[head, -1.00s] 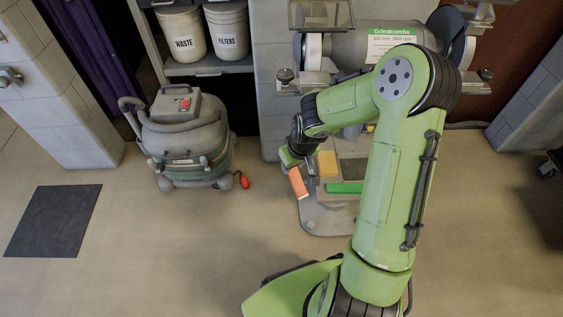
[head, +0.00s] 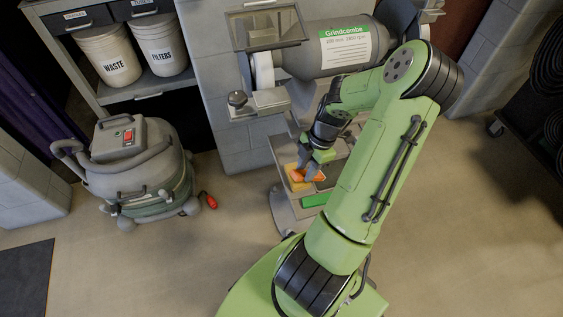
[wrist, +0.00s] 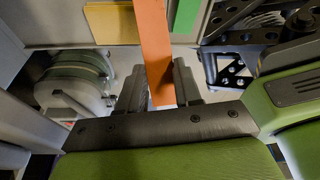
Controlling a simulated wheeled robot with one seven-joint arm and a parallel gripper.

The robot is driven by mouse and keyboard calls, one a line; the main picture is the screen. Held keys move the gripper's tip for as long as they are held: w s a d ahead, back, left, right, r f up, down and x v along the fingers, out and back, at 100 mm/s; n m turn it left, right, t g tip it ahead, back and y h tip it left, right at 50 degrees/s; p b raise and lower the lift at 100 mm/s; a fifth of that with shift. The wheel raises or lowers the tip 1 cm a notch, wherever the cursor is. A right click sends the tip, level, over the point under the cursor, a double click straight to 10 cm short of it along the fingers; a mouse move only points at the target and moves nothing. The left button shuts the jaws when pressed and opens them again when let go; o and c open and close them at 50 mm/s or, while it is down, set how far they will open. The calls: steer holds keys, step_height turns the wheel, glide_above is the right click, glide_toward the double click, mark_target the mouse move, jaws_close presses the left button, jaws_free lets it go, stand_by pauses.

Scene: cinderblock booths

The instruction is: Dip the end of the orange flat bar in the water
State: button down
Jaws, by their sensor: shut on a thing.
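My gripper (head: 309,168) is shut on the orange flat bar (head: 318,178), over the shelf of the grinder stand in the head view. In the wrist view the bar (wrist: 154,45) runs from between the two dark fingers (wrist: 156,88) up past the top edge of the picture. Its far end is out of the wrist view, and the fingers partly cover the bar in the head view. I cannot make out any water or water pot in these views.
A yellow flat piece (head: 297,185) and a green one (head: 314,200) lie on the shelf beside the bar. The grey grinder (head: 335,52) stands above. A vacuum (head: 140,170) stands left; a dark mat (head: 25,278) lies on open floor.

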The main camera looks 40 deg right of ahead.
mark_target(320, 174)
steer(key=shift+d, duration=0.2)
steer(key=shift+s+d+f, duration=0.2)
steer(key=shift+s+d, duration=0.05)
steer(key=shift+s, duration=0.05)
steer(key=shift+s+d+f+b, duration=0.25)
steer(key=shift+d+f+b, duration=0.7)
steer(key=shift+d+f, duration=0.3)
steer(key=shift+s+d+f+b, duration=0.25)
steer(key=shift+d+f+b, duration=0.75)
steer(key=shift+d, duration=0.35)
steer(key=shift+s+d+f, duration=0.25)
steer(key=shift+d+f, duration=0.6)
steer(key=shift+d, duration=0.2)
steer(key=shift+s+d+f, duration=0.2)
steer(key=shift+d+f, duration=0.65)
steer(key=shift+d, duration=0.2)
steer(key=shift+w+a+r+p, duration=0.2)
steer(key=shift+a+r+p, duration=0.45)
steer(key=shift+a+r, duration=0.3)
steer(key=shift+w+a+r+p, duration=0.25)
steer(key=shift+a+r+p, duration=0.45)
steer(key=shift+a, duration=0.35)
steer(key=shift+w+a+r+p, duration=0.2)
steer(key=shift+a+r+p, duration=0.35)
steer(key=shift+a+r, duration=0.4)
